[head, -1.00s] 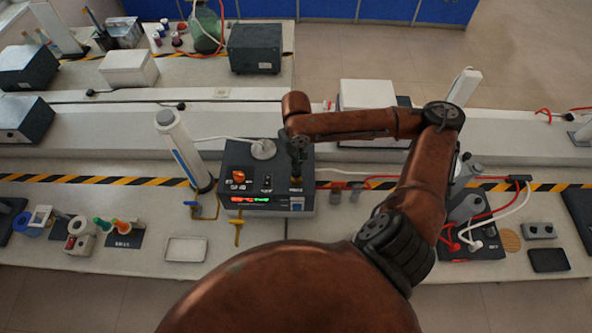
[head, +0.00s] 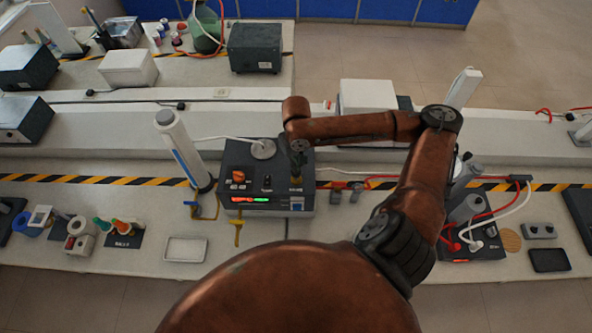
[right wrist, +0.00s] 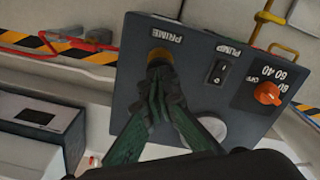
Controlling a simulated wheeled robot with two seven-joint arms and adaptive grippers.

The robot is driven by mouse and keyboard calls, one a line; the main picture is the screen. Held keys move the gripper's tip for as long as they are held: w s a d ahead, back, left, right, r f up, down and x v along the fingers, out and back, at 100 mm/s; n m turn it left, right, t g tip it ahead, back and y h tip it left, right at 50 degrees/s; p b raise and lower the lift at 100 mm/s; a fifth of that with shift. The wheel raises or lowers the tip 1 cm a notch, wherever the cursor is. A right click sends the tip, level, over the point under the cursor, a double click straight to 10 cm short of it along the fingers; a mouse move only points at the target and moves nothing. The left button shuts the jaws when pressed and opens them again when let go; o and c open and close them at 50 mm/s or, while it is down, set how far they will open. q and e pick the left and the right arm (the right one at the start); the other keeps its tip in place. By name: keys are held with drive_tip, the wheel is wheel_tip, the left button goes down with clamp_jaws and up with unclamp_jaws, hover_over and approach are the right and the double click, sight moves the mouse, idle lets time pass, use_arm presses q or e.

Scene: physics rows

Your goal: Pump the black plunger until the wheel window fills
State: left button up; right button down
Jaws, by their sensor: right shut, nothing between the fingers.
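A dark pump box (head: 235,157) stands on the bench, and it also shows in the right wrist view (right wrist: 190,90). A brass collar (right wrist: 160,55) sits beside the PRIME label on its top. My right gripper (right wrist: 158,72) is shut and empty, its tips at the collar, seemingly on the plunger there. In the head view the gripper (head: 297,175) points down at the same corner. The black plunger itself is mostly hidden by the fingertips. A small pale window (head: 297,204) is on the front face; I cannot tell its fill. My left gripper is out of view.
The box top carries an orange knob (right wrist: 267,93), a PUMP rocker switch (right wrist: 219,72) and a round grey cap (head: 263,149). A white column (head: 180,150) stands left of the box. A white tray (head: 185,249) lies in front. Hoses and grey fittings are to the right.

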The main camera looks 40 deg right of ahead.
drive_tip(key=shift+f, duration=1.2)
drive_tip(key=shift+r, duration=0.1)
wheel_tip(320, 180, up, 4)
drive_tip(key=p, duration=0.5)
idle(0.4)
